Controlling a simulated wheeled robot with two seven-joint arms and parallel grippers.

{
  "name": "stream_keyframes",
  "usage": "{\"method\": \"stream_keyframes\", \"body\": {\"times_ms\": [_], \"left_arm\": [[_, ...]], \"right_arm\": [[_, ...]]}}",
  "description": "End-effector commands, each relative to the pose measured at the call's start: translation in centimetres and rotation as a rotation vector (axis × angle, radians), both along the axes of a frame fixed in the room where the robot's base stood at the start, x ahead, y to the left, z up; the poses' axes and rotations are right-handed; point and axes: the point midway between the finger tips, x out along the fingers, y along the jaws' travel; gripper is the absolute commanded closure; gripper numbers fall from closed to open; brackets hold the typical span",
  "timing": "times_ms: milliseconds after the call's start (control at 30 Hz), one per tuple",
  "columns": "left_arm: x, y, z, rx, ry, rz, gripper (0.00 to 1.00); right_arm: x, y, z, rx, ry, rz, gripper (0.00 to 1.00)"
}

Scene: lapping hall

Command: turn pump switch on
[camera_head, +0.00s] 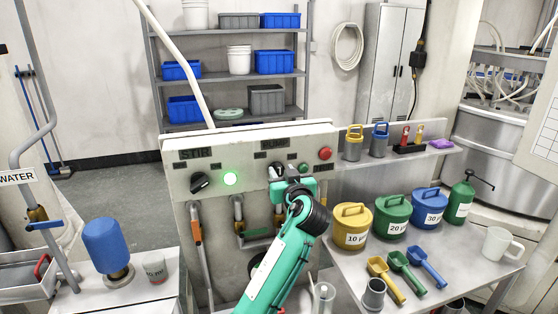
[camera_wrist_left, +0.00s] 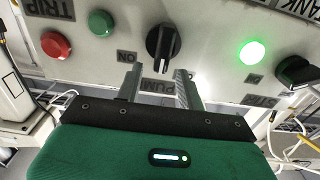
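The pump switch is a black rotary knob (camera_wrist_left: 163,43) on a pale control panel, with an upside-down PUMP label and an ON mark beside it in the wrist view. Its raised grip points roughly straight up and down in that view. My left gripper (camera_wrist_left: 158,72) is open and empty, its two fingers apart and pointing at the knob; the fingertips are just short of it or at its edge, contact unclear. In the head view my left gripper (camera_head: 282,178) is at the panel (camera_head: 240,142) and largely covers the knob. My right gripper is not in view.
A lit green lamp (camera_head: 231,179) and the STIR knob (camera_head: 201,183) are left of the pump switch. A red TRIP button (camera_head: 325,153) and a green button (camera_wrist_left: 102,23) are on its other side. Pipes (camera_head: 196,235) run below. Lidded pots stand on the right bench (camera_head: 440,275).

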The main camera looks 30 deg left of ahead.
Motion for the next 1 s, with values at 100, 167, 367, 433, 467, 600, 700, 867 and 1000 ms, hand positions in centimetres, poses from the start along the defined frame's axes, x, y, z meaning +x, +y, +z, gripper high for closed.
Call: {"method": "stream_keyframes", "body": {"times_ms": [100,167,367,433,467,600,700,867,1000], "left_arm": [[1.2,1.5,0.4,0.002,0.001,0.001,0.62],[1.7,2.0,0.3,0.003,0.002,0.001,0.62],[2.4,2.8,0.0,0.001,0.001,0.0,0.62],[2.4,2.8,0.0,0.001,0.001,-0.001,0.62],[2.4,2.8,0.0,0.0,0.0,-0.001,0.62],[2.4,2.8,0.0,0.0,0.0,-0.001,0.62],[2.4,2.8,0.0,0.0,0.0,-0.001,0.8],[2.4,2.8,0.0,0.0,0.0,-0.001,1.0],[2.4,2.8,-0.1,0.002,0.004,-0.001,1.0]], "right_arm": [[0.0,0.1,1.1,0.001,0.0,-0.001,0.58],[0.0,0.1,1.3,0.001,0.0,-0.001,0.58],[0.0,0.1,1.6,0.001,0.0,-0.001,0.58],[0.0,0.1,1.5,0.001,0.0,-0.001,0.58],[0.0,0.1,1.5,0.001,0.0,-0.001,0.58],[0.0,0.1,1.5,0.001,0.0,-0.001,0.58],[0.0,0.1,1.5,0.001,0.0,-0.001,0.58],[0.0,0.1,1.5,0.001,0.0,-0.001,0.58],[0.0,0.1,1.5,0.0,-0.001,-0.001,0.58]]}}
